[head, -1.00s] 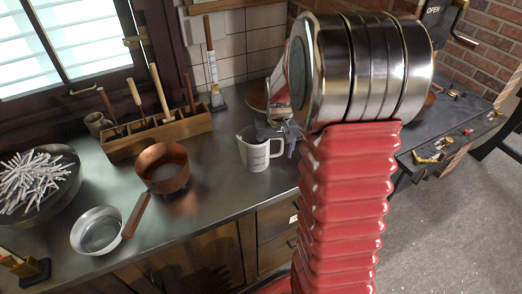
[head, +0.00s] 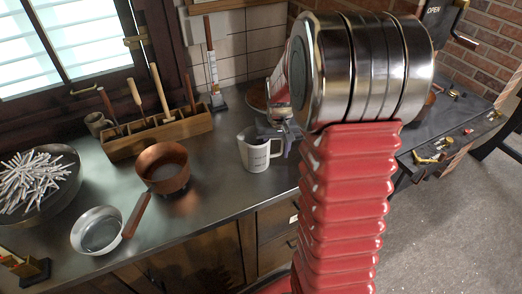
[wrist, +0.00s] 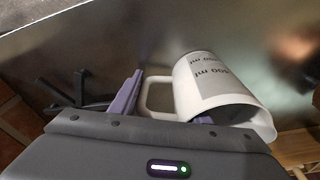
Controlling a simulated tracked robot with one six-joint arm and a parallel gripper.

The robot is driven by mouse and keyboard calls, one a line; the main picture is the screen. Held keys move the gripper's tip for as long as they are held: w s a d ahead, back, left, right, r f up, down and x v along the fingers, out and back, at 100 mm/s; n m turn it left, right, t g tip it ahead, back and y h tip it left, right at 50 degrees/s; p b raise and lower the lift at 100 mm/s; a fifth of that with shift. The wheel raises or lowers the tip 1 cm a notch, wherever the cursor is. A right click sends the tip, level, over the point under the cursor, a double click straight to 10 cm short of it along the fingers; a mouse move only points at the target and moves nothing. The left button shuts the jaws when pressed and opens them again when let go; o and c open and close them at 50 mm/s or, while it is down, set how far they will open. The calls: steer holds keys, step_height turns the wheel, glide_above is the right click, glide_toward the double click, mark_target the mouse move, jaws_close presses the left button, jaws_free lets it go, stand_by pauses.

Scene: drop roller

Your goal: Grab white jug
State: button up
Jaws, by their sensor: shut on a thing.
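The white jug (head: 254,152) stands upright on or just above the metal counter, with its handle to the right. In the wrist view, the jug (wrist: 215,90) looks tilted, with printed volume marks on its side and its mouth toward me. My gripper (head: 281,138) is at the handle side of the jug, partly hidden behind my red arm. In the wrist view, one purple finger of my gripper (wrist: 160,98) lies outside the handle and the other shows at the jug's mouth. The gripper is shut on the jug; the exact contact is partly hidden.
A copper pot (head: 163,166) and a pale pan (head: 97,231) stand left of the jug. A wooden tool caddy (head: 160,135) is behind them, and a bowl of white sticks (head: 38,180) is at far left. The counter just in front of the jug is clear.

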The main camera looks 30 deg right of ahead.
jaws_close()
steer(key=shift+r, duration=0.1)
stand_by(0.4)
steer(key=shift+r, duration=4.9)
